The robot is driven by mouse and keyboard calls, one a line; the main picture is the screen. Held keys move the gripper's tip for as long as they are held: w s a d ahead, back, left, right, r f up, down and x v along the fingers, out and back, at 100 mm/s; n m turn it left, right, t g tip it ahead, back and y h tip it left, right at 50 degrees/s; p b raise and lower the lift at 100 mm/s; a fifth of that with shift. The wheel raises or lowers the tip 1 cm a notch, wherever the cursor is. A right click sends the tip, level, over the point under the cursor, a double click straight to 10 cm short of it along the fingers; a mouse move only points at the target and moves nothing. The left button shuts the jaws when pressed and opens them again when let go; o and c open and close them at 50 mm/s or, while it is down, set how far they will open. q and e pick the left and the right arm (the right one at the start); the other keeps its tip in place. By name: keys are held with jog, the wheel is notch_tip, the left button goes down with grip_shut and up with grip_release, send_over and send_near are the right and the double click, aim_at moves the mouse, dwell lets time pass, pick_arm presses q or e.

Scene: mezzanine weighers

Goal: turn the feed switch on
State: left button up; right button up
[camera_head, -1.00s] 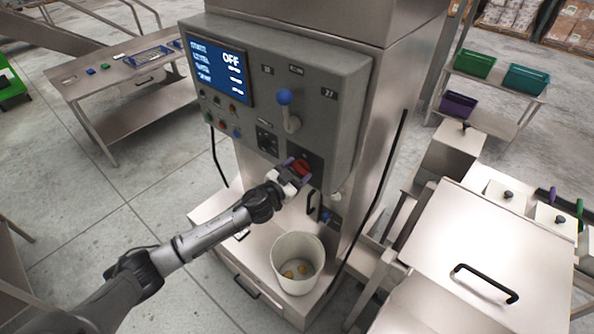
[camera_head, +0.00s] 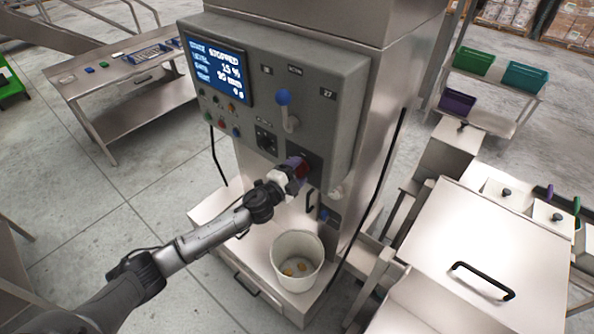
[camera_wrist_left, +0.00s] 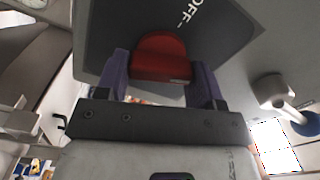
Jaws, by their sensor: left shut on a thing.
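The feed switch is a red rotary knob (camera_wrist_left: 160,57) on a dark plate (camera_wrist_left: 222,35) on the weigher's grey panel. It also shows in the head view (camera_head: 302,169), partly hidden by my gripper. The word OFF stands on the plate beside the knob in the left wrist view. My left gripper (camera_wrist_left: 163,82) is shut on the red knob, with a purple finger at each side of it. It also shows at the panel in the head view (camera_head: 295,171). The panel's screen (camera_head: 220,71) reads STOPPED, with 15 % below. My right gripper is not in view.
A blue-knobbed lever (camera_head: 284,98) sticks out above the switch. A white bucket (camera_head: 297,262) with a few yellowish pieces stands below the panel. A steel table (camera_head: 120,75) is at the left, and steel bins with black handles (camera_head: 484,281) are at the right.

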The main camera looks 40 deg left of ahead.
pick_arm(q)
jog(key=shift+m, duration=1.9)
jog(key=o, duration=0.9)
jog(key=shift+s, duration=0.15)
jog(key=shift+s+b, duration=1.4)
jog(key=shift+s, duration=5.35)
